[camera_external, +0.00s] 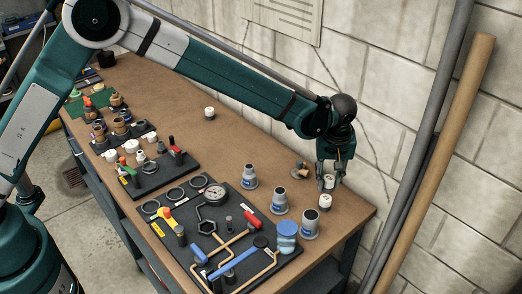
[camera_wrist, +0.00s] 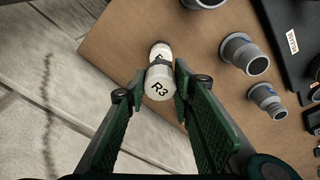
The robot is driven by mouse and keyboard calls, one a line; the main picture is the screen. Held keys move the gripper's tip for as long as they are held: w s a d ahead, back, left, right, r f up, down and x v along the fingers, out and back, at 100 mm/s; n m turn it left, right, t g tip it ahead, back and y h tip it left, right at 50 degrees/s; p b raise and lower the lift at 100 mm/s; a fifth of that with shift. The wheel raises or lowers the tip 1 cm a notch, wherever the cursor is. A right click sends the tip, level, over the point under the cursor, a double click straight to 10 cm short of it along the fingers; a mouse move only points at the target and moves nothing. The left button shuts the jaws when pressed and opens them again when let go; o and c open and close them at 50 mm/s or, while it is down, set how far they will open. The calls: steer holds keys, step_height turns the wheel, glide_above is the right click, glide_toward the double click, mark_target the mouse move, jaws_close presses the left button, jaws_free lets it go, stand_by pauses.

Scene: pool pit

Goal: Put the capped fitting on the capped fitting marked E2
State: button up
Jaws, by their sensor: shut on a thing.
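My gripper (camera_external: 329,184) is shut on a white capped fitting, which is marked R3 in the wrist view (camera_wrist: 159,83). It holds this fitting above the right end of the workbench. Another white capped fitting (camera_external: 325,202) stands on the bench just below it. I cannot tell whether the two touch. A further white capped fitting (camera_external: 209,113) stands alone near the bench's back edge.
A blue-lidded jar (camera_external: 286,236) stands near the front. A small brownish fitting (camera_external: 301,170) is close behind. A black board (camera_external: 186,238) carries a gauge and tools. The wall (camera_external: 405,130) is close behind the bench.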

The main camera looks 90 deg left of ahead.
mark_target(328, 188)
steer(key=shift+f, duration=1.9)
steer(key=shift+f, duration=0.15)
steer(key=o, duration=0.9)
steer(key=r, duration=0.4)
steer(key=d+r, duration=0.1)
steer(key=r, duration=0.7)
steer(key=shift+s+d+r, duration=0.1)
steer(key=shift+d+r, duration=0.05)
steer(key=shift+d, duration=0.25)
